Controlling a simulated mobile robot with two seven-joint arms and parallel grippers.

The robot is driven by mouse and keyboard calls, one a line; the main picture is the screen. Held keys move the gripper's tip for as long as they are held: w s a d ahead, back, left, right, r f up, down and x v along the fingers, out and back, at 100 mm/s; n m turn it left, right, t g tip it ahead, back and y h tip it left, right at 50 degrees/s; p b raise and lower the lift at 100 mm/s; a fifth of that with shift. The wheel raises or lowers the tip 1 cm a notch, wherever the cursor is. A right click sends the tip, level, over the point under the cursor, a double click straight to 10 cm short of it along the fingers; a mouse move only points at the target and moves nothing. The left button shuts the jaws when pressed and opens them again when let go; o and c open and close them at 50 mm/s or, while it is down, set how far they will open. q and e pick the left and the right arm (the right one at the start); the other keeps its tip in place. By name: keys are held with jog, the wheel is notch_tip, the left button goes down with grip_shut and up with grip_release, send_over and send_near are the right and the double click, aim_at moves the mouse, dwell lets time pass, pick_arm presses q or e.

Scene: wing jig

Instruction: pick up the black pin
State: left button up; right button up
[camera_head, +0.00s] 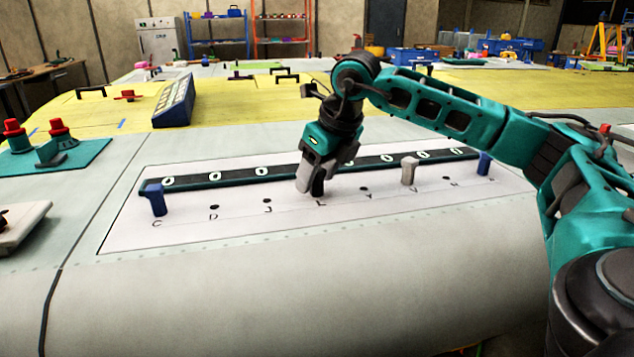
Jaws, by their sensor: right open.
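My right gripper (312,186) points down over the white strip (190,233), near the middle of its row of holes. Its jaws are open. A dark upright shape shows at the fingertips; I cannot tell if it is the black pin or a finger. No other black pin stands out on the strip. A blue pin (157,199) stands upright at the left end, a grey-beige pin (409,170) stands right of my gripper, and another blue pin (485,163) stands at the right end. My left gripper is out of view.
A dark bar with white rings (225,179) runs along the strip behind the holes. A teal plate with red-topped parts (60,150) lies at the left. A slanted blue box (175,102) stands behind. The grey wing skin (300,280) in front is clear.

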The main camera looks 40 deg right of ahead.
jog(key=shift+f, duration=0.15)
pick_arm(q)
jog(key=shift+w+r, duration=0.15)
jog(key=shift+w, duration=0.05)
pick_arm(e)
jog(key=c, duration=1.1)
jog(key=shift+o, duration=0.2)
pick_arm(q)
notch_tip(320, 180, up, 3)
jog(key=p, duration=0.3)
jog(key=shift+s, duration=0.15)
pick_arm(e)
notch_tip(320, 180, up, 20)
